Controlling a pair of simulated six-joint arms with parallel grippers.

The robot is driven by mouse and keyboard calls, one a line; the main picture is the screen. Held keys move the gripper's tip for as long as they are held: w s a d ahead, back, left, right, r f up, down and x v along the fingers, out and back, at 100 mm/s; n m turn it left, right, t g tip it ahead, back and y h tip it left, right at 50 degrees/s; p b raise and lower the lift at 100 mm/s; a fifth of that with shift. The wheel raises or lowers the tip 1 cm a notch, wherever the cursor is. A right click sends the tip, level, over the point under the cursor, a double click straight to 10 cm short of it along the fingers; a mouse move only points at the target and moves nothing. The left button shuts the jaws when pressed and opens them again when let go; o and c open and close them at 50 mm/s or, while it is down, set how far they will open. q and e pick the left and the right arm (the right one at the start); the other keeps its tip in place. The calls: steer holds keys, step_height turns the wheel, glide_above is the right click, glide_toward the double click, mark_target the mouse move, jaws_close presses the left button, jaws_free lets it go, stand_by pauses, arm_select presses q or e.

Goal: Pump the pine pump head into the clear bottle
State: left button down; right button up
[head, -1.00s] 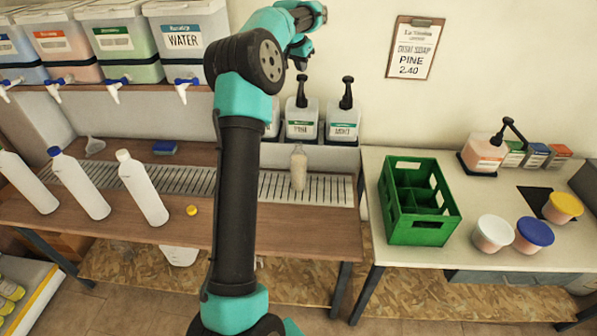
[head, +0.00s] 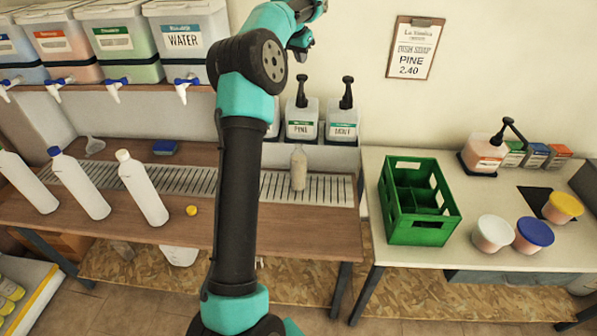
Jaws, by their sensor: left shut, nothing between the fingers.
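The pine dispenser (head: 301,122), a pale tub with a PINE label, stands behind the bench with a black pump head (head: 302,91) on top. The clear bottle (head: 299,168) stands upright and open on the slatted drain strip in front of it, with pale, cloudy content. My left gripper (head: 301,57) is at the top of the head view, above the pine pump head and apart from it. It is small and dark here, shut and empty. My left arm crosses the middle and hides part of the bench. My right gripper is not in view.
A second dispenser (head: 341,122) with a black pump stands right of the pine one; another is partly hidden by my arm. White bottles (head: 143,188) and a yellow cap (head: 192,210) are left. A green crate (head: 418,235) and lidded tubs (head: 534,233) occupy the right table.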

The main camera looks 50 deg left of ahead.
arm_select(q)
step_height(320, 180, up, 4)
steer(key=shift+f, duration=0.2)
stand_by(0.5)
